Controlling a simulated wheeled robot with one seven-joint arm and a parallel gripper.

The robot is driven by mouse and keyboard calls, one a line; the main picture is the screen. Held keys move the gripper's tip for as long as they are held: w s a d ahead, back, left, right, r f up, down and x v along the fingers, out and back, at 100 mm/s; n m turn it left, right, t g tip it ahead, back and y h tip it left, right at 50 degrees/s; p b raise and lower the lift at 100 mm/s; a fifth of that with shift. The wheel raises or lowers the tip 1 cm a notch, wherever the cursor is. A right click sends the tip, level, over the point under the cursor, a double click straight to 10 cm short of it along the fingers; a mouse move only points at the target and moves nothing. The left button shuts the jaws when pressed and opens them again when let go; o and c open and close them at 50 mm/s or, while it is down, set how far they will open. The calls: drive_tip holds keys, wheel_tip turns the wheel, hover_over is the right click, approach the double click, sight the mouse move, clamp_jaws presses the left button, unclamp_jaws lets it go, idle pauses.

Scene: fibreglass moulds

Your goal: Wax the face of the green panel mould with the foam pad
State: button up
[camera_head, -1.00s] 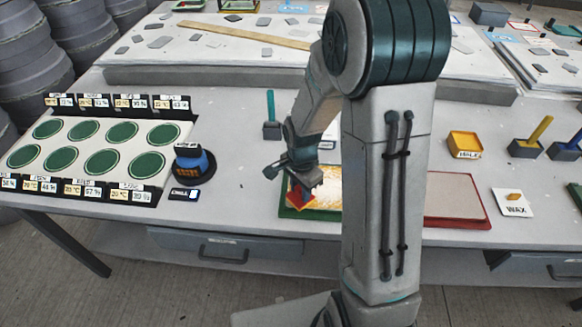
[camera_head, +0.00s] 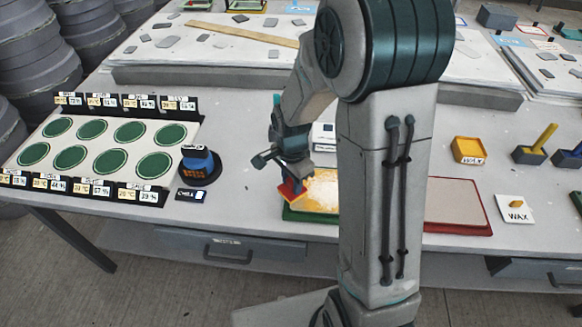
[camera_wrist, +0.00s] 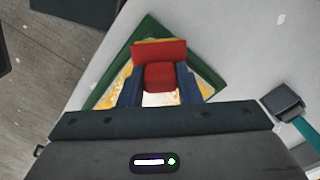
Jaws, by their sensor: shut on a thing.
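The green panel mould (camera_head: 300,215) lies flat near the front edge of the bench, partly hidden by my arm. Its green rim also shows in the wrist view (camera_wrist: 113,83). Its face is yellow with a broad whitish, speckled patch. My gripper (camera_wrist: 160,84) is shut on the red grip block of the foam pad (camera_wrist: 159,50). In the head view the pad (camera_head: 291,191) is over the mould's left part, close to its rim, and looks slightly tilted. I cannot tell whether its underside touches the face.
A red-rimmed mould (camera_head: 458,207) lies right of my arm, beside a white WAX card (camera_head: 515,209). A yellow tray (camera_head: 469,150) stands behind. A blue-and-black device (camera_head: 198,165) and a rack of green discs (camera_head: 110,145) are left. A dark pot with a teal handle (camera_wrist: 284,102) is near the mould.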

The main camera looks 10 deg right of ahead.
drive_tip(key=shift+r+p, duration=0.95)
drive_tip(key=shift+r, duration=0.8)
drive_tip(key=shift+s+d+f+b, duration=0.1)
drive_tip(key=shift+f+b, duration=0.1)
drive_tip(key=shift+b, duration=0.4)
